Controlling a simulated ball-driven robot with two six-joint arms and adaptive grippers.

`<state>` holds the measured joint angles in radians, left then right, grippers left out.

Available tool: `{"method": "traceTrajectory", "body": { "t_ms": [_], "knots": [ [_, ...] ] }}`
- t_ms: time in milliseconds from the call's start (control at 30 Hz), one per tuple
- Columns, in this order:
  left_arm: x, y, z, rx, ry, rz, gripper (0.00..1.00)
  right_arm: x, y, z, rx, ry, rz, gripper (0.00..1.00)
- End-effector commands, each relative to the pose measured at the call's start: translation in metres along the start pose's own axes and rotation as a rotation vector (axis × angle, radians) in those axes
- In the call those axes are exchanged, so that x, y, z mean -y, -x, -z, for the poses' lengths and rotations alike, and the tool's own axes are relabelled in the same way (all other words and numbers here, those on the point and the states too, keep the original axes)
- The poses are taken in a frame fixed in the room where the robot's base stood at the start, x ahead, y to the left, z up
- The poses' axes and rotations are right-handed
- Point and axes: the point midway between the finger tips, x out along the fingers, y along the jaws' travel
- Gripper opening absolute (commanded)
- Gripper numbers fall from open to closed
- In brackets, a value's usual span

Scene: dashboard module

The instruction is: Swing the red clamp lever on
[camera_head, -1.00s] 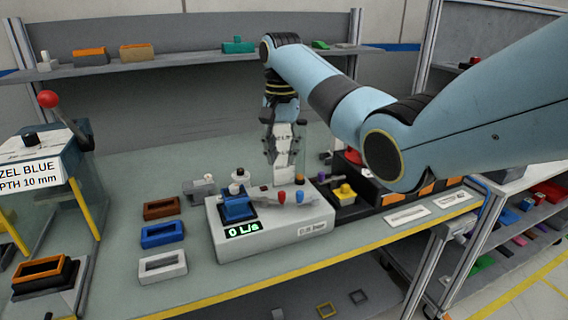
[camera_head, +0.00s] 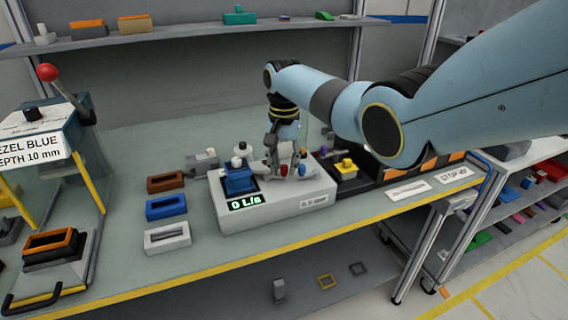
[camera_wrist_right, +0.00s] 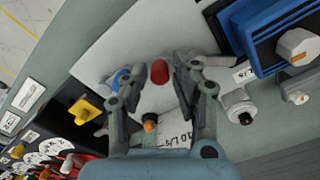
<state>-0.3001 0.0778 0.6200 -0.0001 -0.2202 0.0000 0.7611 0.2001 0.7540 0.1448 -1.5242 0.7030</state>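The red clamp lever's tip (camera_head: 284,170) shows low on top of the white test box (camera_head: 280,208). In the right wrist view the red tip (camera_wrist_right: 159,71) lies between the two fingers of my right gripper (camera_wrist_right: 157,92), with space on both sides. My right gripper (camera_head: 286,160) is open and points down over the box, partly hiding the lever's shaft. A blue part (camera_head: 238,181) sits in the box's nest; it also shows in the right wrist view (camera_wrist_right: 270,40). My left gripper is not in view.
A blue-tipped lever (camera_wrist_right: 121,80) stands close beside one finger. A white-capped clamp (camera_wrist_right: 238,105) is near the other side. A yellow knob (camera_head: 347,164) is right of the box. Brown (camera_head: 166,181), blue (camera_head: 166,207) and white (camera_head: 167,237) bezels lie left.

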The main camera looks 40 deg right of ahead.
Motion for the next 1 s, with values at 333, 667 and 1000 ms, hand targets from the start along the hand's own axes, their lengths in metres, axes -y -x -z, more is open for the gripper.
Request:
{"method": "traceTrajectory", "body": {
  "t_ms": [333, 667, 1000],
  "knots": [
    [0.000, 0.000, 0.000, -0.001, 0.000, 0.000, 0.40, 0.000, 0.001, 0.000, 0.000, 0.000, 0.000, 0.00],
    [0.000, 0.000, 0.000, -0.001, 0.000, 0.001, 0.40, 0.000, 0.001, 0.002, 0.000, 0.034, 0.000, 0.00],
    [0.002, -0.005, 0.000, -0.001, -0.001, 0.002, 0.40, 0.002, 0.000, 0.012, 0.000, 0.243, 0.001, 0.00]
  ]
}}
